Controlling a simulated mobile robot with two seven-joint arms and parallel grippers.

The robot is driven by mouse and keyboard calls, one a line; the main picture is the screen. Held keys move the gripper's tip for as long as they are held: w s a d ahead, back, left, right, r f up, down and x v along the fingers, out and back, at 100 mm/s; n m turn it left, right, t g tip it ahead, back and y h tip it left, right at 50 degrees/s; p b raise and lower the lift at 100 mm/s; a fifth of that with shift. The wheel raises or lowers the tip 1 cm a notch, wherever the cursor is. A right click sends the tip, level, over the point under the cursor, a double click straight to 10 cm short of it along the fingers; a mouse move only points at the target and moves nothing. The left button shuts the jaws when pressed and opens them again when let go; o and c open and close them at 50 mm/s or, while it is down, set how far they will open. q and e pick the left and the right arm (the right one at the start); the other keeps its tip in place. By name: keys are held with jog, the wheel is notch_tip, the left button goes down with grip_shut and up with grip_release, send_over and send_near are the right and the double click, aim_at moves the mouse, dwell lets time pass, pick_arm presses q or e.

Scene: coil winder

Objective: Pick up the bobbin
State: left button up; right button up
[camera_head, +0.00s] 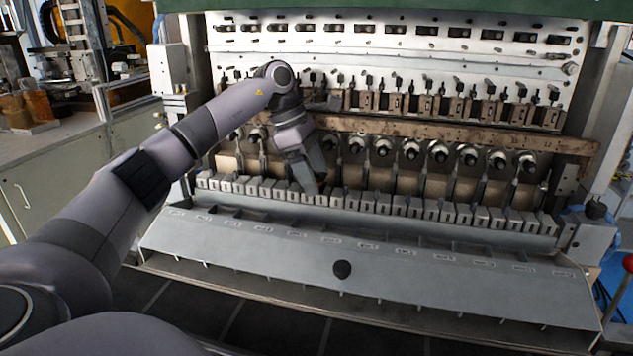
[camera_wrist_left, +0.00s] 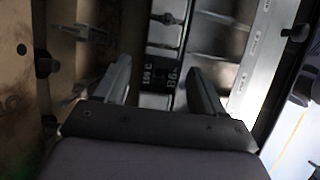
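My left gripper (camera_head: 312,186) reaches into the coil winder (camera_head: 400,55) and points down at a row of grey blocks (camera_head: 440,210) along its front ledge. In the left wrist view, the two fingers of my left gripper (camera_wrist_left: 162,85) are spread apart with nothing held between them. Dark labelled surfaces (camera_wrist_left: 160,75) show beyond the gap between the fingers. No bobbin can be told apart for certain in either view; the gripper hides part of the block row. My right gripper is in neither view.
Round black-and-white spindle ends (camera_head: 411,149) line the winder behind the blocks, below a brown horizontal bar (camera_head: 480,135). A workbench (camera_head: 50,150) stands at the left.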

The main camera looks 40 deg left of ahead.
aim_at(324, 177)
pick_arm(q)
jog(key=c, duration=1)
jog(key=shift+c, duration=0.3)
jog(key=shift+r, duration=0.6)
notch_tip(324, 177, up, 3)
jog(key=shift+w+f, duration=0.1)
jog(key=s+d+b, duration=0.1)
jog(key=s+d, duration=0.1)
jog(key=s, duration=0.3)
jog(key=s+d+b, duration=0.2)
jog(key=s+d, duration=0.1)
jog(key=s, duration=0.2)
jog(key=s+d+b, duration=0.2)
jog(key=s+d, duration=0.1)
jog(key=s, duration=0.2)
jog(key=shift+d+f, duration=0.1)
jog(key=shift+f, duration=0.2)
jog(key=shift+s+d, duration=0.25)
jog(key=shift+s, duration=0.2)
